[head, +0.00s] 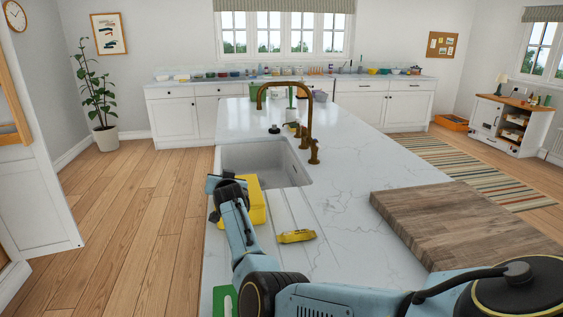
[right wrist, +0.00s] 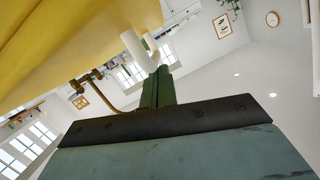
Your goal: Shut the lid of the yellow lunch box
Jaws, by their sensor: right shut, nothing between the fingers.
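The yellow lunch box (head: 257,206) stands on the near left of the white counter, just in front of the sink, partly hidden by my right arm. How far its lid is open I cannot tell. In the right wrist view a large yellow surface of it (right wrist: 70,40) fills the upper left, very close to my right gripper (right wrist: 140,48). The right gripper is shut and empty, beside that surface; whether they touch is unclear. In the head view the right hand is at the left side of the box, its fingertips not clear. My left gripper is not in view.
A small yellow object (head: 297,236) lies on the counter right of the box. A wooden board (head: 455,220) lies at the right. The sink (head: 265,165) with a brass tap (head: 306,125) is behind. A green item (head: 224,301) is at the front left edge. The counter's middle is clear.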

